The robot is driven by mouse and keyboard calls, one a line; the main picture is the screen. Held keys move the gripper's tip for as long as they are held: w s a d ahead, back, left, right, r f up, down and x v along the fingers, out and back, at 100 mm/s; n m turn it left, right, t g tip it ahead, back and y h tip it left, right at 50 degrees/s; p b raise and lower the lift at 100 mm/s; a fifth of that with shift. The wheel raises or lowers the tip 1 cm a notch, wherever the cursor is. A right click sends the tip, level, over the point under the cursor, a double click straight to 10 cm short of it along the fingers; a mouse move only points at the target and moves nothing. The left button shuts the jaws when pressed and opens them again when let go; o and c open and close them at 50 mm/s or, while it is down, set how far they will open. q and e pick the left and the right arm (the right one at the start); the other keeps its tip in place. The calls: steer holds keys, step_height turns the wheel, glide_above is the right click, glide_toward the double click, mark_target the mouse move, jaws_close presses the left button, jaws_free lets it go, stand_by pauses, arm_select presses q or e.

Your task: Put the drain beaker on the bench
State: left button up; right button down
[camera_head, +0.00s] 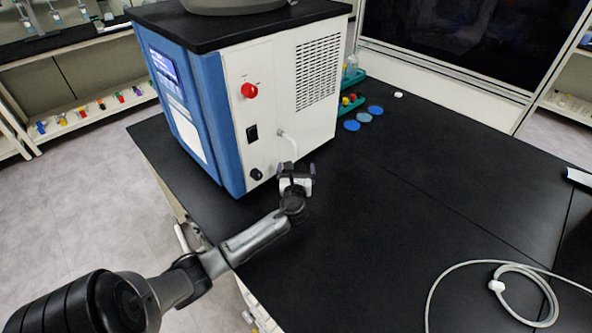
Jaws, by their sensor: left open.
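My left gripper (296,172) is open at the right side of the freeze dryer (285,95), close to its lower part and above the black bench (400,215). A short pale drain tube (289,141) comes out of the dryer's side just above the gripper. I cannot make out the drain beaker clearly; the spot under the tube is partly hidden by my gripper. I cannot tell whether anything is between the fingers. My right gripper is not in view.
A red knob (249,90) sticks out of the dryer's side. Blue discs (363,117) and a teal rack (352,76) are behind it. A coiled pale hose (497,286) lies at the front right. The bench's middle is clear.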

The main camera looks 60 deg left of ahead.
arm_select(q)
steer(key=shift+r, duration=0.2)
steer(key=shift+s+d, duration=0.15)
steer(key=shift+d, duration=0.1)
steer(key=p+v, duration=0.2)
steer(key=v, duration=0.8)
steer(key=shift+s+d+p, duration=0.1)
steer(key=shift+d+p, duration=0.15)
steer(key=shift+p, duration=0.15)
steer(key=shift+s+d+f, duration=0.1)
steer(key=shift+s+d, duration=0.15)
steer(key=shift+d, duration=0.1)
